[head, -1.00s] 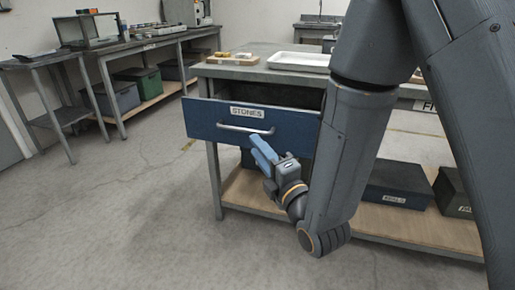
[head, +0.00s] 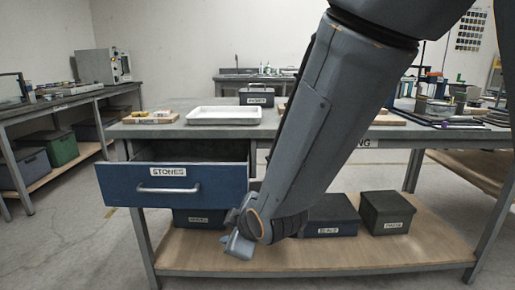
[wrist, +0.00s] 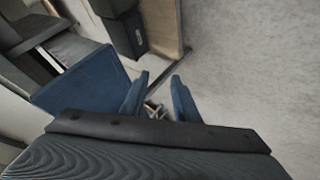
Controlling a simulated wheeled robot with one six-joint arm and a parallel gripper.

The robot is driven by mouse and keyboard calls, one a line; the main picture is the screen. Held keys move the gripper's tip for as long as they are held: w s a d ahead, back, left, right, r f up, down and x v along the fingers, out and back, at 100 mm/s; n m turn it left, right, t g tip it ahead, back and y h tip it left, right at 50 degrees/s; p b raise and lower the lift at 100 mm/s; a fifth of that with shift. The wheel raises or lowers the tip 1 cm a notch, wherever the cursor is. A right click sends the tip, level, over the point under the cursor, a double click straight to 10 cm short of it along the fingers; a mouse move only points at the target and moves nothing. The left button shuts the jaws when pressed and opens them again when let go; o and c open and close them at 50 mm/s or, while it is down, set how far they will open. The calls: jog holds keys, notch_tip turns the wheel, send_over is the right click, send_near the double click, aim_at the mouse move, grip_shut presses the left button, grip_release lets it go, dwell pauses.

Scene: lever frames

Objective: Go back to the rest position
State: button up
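My gripper (head: 237,244) hangs low in front of the workbench, to the right of and below the open drawer's handle in the head view. In the wrist view its two blue fingers (wrist: 158,98) stand apart with nothing held between them. The blue drawer (head: 176,185) labelled STONES is pulled out of the bench; its front panel (wrist: 80,88) also shows in the wrist view, left of the fingers.
The workbench top (head: 165,131) carries a white tray (head: 224,115) and a wooden board (head: 150,118) at left. Lidded boxes, including a dark green one (head: 387,212), stand on the lower shelf (head: 350,255). Another bench (head: 65,102) stands at far left. The floor (head: 70,250) between is clear.

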jog(key=s+d+r+m+g+h, duration=0.2)
jog(key=s+d+m+g, duration=0.3)
jog(key=s, duration=0.5)
jog(key=s+d+r+m+g+h, duration=0.1)
jog(key=s+d+m+g+h, duration=0.15)
jog(key=s+d+m, duration=0.5)
jog(key=s+d+r+m+p, duration=0.2)
jog(key=d+r+p, duration=1.1)
jog(key=p, duration=0.9)
notch_tip(320, 180, up, 3)
jog(key=shift+s+d+r+m+g+p, duration=0.1)
jog(key=shift+s+d+m+g+p, duration=0.1)
jog(key=shift+s+m+g+p, duration=0.35)
jog(key=shift+w+a+h, duration=0.1)
jog(key=shift+h, duration=0.15)
